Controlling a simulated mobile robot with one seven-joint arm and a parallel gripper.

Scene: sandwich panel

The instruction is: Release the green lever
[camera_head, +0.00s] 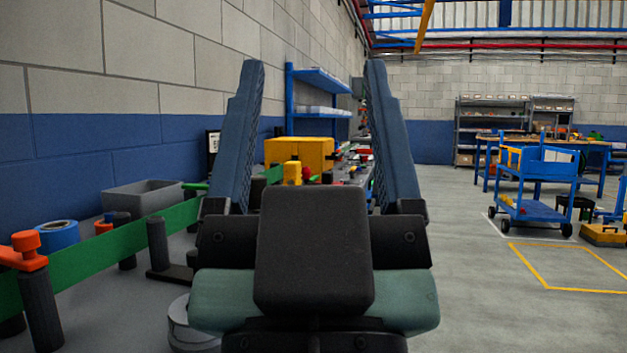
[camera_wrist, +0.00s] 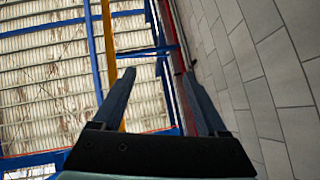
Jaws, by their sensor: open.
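A green lever (camera_head: 194,186) shows in the head view, small, just left of my left finger, which may hide part of it. It is near the far end of a long green panel (camera_head: 100,250) standing on edge between dark posts. My gripper (camera_head: 313,66) is raised in front of the head camera, fingers pointing up and spread wide, with nothing between them. My gripper (camera_wrist: 158,73) is also open and empty in the wrist view, which shows only roof and wall. In the head view, my gripper is nearer than the lever and not seen touching it.
An orange-red lever (camera_head: 28,250) sits on a post at the near left. A blue tape roll (camera_head: 57,235) and a grey bin (camera_head: 145,194) are behind the panel. A yellow box (camera_head: 300,151) is farther back. Open floor lies right, with a blue cart (camera_head: 540,207) beyond.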

